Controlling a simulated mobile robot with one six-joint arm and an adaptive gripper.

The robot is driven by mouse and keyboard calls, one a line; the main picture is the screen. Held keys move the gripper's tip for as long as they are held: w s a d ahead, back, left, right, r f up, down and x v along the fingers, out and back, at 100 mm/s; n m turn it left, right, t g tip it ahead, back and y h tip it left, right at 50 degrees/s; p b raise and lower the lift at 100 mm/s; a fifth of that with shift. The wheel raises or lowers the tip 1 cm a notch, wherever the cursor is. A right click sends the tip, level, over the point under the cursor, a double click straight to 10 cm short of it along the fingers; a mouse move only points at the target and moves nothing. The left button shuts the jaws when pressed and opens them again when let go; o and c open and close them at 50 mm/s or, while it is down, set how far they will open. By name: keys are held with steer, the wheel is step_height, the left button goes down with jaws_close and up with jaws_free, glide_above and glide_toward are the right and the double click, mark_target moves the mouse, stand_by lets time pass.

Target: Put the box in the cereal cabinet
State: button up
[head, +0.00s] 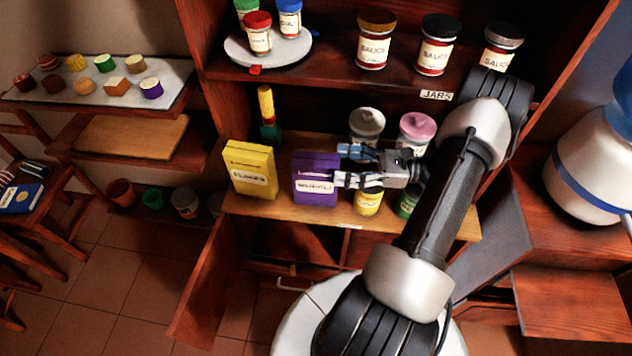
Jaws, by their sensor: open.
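A purple box (312,190) with a pale label stands upright on a light wooden shelf board. A yellow box (248,175), also labelled, stands to its left on the same board. My gripper (343,166) is open, its fingers pointing left at the purple box's right side. The fingertips overlap the box's right edge in the picture; I cannot tell whether they touch it. No cereal label is readable, so I cannot tell which compartment is the cereal cabinet. My arm hides part of the shelves' right side.
Several jars, including a pink-lidded jar (416,130) and a yellow jar (368,201), crowd around my gripper. Sauce jars (375,45) stand above, near a white turntable (240,50). An open wooden door (207,285) juts out below left.

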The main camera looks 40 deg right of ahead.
mark_target(316, 159)
steer(key=b+x, duration=0.2)
steer(key=x, duration=0.5)
steer(key=shift+w+a, duration=0.2)
jaws_close()
stand_by(0.7)
steer(key=shift+r, duration=0.1)
